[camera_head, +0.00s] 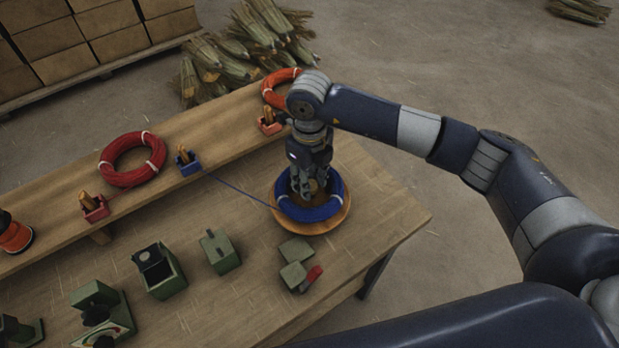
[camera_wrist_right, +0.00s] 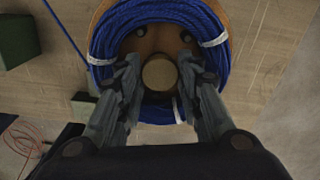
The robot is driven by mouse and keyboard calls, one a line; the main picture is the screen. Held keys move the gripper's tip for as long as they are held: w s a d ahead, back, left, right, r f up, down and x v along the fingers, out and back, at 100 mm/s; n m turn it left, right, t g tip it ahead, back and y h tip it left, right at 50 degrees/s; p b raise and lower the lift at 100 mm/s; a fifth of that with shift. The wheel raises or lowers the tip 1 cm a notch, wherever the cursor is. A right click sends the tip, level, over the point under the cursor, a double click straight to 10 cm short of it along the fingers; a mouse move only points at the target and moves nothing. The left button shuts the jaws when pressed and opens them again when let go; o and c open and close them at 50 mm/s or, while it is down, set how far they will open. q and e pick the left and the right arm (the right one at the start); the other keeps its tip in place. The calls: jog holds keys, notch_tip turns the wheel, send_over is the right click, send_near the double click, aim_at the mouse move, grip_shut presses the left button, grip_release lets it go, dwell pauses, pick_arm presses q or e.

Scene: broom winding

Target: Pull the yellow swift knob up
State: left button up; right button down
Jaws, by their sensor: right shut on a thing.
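The swift is a round wooden disc (camera_head: 335,222) near the right end of the table, with a coil of blue cord (camera_head: 331,207) around its middle. My right gripper (camera_head: 307,190) points straight down into the centre of the coil. In the right wrist view, its two fingers (camera_wrist_right: 160,88) are shut on the swift knob (camera_wrist_right: 160,72), a round, dull yellow-tan top seen end-on. The coil (camera_wrist_right: 104,35) surrounds the fingers and knob there. In the head view the gripper hides most of the knob. My left gripper is not in view.
A blue line (camera_head: 240,190) runs from the coil to a blue block (camera_head: 188,165) on the raised shelf. Red coils (camera_head: 132,158) lie there too. Green blocks (camera_head: 220,251) and a red-ended tool (camera_head: 311,277) are on the table. Broom bundles (camera_head: 225,58) lie behind.

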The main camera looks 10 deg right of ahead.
jog(key=shift+w+r, duration=0.1)
jog(key=shift+r, duration=1.1)
jog(key=c, duration=1.1)
grip_release()
notch_tip(320, 180, up, 12)
